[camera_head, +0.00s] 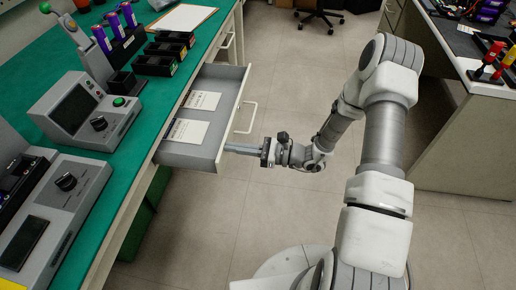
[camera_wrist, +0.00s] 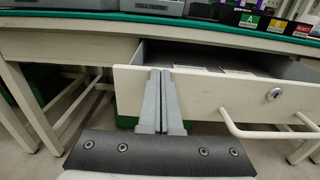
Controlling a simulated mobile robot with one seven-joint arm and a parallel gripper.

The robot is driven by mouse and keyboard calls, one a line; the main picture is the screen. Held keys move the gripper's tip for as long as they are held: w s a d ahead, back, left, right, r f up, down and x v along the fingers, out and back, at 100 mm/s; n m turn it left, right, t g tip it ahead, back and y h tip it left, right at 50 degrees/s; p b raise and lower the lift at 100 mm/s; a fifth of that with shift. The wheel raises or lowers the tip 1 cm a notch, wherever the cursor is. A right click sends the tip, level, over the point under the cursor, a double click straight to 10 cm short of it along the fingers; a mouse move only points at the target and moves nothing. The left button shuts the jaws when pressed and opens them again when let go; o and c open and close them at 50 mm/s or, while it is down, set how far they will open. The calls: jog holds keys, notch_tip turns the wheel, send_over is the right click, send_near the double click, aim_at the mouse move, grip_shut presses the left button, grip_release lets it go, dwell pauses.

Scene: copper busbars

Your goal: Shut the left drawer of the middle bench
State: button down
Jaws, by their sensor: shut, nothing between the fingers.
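The open drawer (camera_head: 214,140) sticks out from under the green-topped bench (camera_head: 150,163) in the head view. It is grey inside and holds two white paper sheets. Its pale front panel with a lock and a bar handle (camera_wrist: 264,131) shows in the wrist view (camera_wrist: 212,94). My gripper (camera_head: 229,148) is shut and empty. Its fingertips (camera_wrist: 160,72) are at the left part of the drawer front, left of the lock and handle, near its top edge. I cannot tell whether they touch the panel.
A grey instrument (camera_head: 85,110), black bins (camera_head: 155,65) and a clipboard (camera_head: 184,18) stand on the bench top. Another bench (camera_head: 465,130) stands at the right. The floor (camera_head: 265,90) between the benches is mostly clear, with an office chair (camera_head: 320,12) at the back.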

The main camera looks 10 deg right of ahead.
jog(key=x, duration=2)
jog(key=shift+a+f, duration=0.1)
jog(key=shift+a, duration=0.05)
jog(key=shift+w+a, duration=0.15)
jog(key=shift+a, duration=0.15)
jog(key=shift+a+r, duration=0.1)
jog(key=shift+r, duration=0.1)
